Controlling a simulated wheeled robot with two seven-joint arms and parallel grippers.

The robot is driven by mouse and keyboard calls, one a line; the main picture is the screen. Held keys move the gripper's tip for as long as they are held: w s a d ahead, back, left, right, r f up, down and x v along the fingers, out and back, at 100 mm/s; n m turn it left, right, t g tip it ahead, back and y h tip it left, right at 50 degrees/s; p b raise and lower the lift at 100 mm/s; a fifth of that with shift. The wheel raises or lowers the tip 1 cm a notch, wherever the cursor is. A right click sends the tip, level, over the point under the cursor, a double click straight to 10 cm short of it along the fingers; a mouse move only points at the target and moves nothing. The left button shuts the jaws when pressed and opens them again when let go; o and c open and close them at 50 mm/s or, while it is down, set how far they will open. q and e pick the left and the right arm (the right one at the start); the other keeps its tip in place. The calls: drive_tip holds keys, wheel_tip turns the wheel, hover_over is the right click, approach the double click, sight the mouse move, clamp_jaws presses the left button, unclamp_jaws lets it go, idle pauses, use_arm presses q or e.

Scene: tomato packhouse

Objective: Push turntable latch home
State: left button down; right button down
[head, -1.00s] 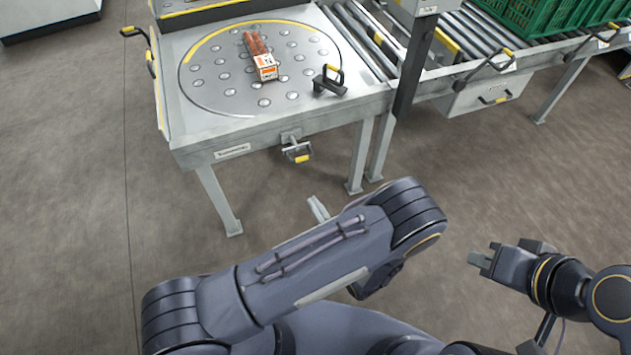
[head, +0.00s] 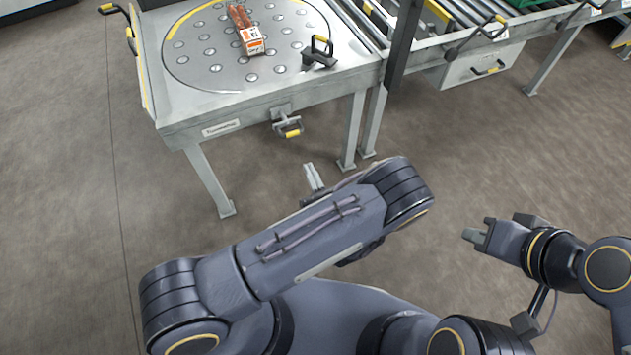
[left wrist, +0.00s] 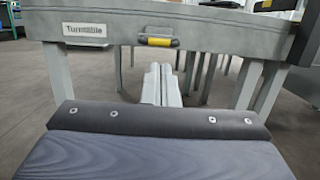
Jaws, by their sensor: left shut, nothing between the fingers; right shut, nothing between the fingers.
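The turntable (head: 215,88) is a grey steel table with a round plate of ball studs. Its latch (head: 287,123), a small bracket with a yellow-marked handle, hangs on the front edge. In the left wrist view the latch (left wrist: 158,40) shows at the table's front, above and beyond the fingers. My left gripper (head: 313,177) is shut and empty, in front of and below the latch, apart from it; its fingers (left wrist: 161,84) point toward the table. My right gripper (head: 474,238) is shut and empty over the floor at the right, away from the table.
A box of tomatoes (head: 246,32) lies on the round plate. A black handle (head: 320,52) stands on the plate's right side. A roller conveyor (head: 466,25) adjoins at the right. Table legs (head: 209,180) stand below. The floor in front is clear.

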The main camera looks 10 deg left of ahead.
use_arm(q)
drive_tip(key=b, duration=0.2)
approach(288, 123)
drive_tip(key=shift+w+a+r, duration=0.3)
drive_tip(key=shift+w, duration=0.2)
drive_tip(key=shift+w+a+r, duration=0.25)
drive_tip(key=shift+w+a, duration=0.05)
drive_tip(key=shift+w, duration=0.2)
drive_tip(key=x, duration=0.4)
drive_tip(key=shift+a+f, duration=0.15)
drive_tip(key=shift+f, duration=0.3)
drive_tip(key=shift+w+a+r, duration=0.1)
drive_tip(key=shift+w, duration=0.15)
